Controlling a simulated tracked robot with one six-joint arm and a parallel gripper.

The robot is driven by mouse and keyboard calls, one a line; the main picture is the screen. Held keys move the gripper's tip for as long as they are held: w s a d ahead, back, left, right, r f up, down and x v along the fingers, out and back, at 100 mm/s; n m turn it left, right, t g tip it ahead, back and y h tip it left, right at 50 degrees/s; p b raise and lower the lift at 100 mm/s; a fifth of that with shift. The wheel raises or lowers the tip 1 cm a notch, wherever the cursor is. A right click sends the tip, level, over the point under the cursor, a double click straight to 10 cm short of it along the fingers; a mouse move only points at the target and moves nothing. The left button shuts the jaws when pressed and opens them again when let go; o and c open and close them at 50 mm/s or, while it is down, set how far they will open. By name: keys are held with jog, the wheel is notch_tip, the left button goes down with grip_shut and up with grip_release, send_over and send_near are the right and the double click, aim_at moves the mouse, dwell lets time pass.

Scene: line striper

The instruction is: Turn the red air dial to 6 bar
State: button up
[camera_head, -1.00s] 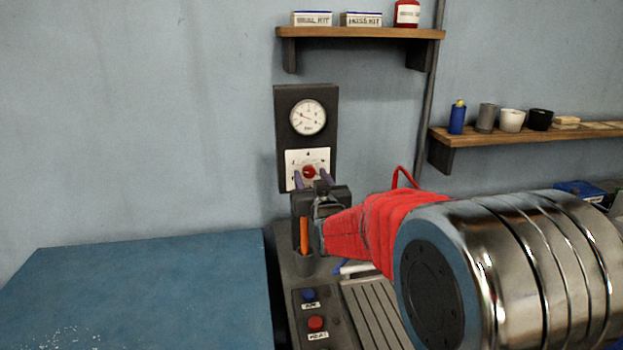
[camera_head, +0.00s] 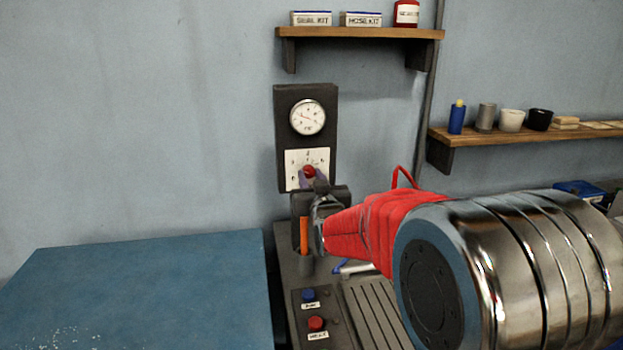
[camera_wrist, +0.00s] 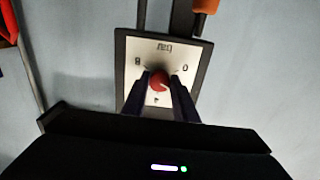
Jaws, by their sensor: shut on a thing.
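The red air dial (camera_head: 309,171) sits in the middle of a white scale plate (camera_head: 294,157) on a dark wall panel. A round white gauge (camera_head: 308,117) is above it; its thin red needle shows, but the reading is too small to tell. My gripper (camera_head: 311,178) reaches the dial from below and right, its two purple fingers shut on it. In the wrist view my fingers (camera_wrist: 160,92) stand on both sides of the red dial (camera_wrist: 159,78). The wrist view shows the plate turned over; its marks are partly legible. The dial's pointer direction is unclear.
A grey console below holds a blue button (camera_head: 308,295), a red button (camera_head: 316,323) and a cup with an orange tool (camera_head: 304,236). A blue table (camera_head: 140,295) is at left. Shelves with boxes (camera_head: 361,19) and cups (camera_head: 511,120) are on the wall.

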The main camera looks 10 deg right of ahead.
jog(key=shift+m, duration=0.4)
jog(key=m, duration=1.1)
jog(key=shift+m, duration=0.3)
jog(key=m, duration=1.2)
jog(key=shift+f+m, duration=0.1)
jog(key=shift+m, duration=0.3)
jog(key=shift+f, duration=0.1)
jog(key=o, duration=1.1)
jog(key=shift+r, duration=0.25)
jog(key=shift+c, duration=0.2)
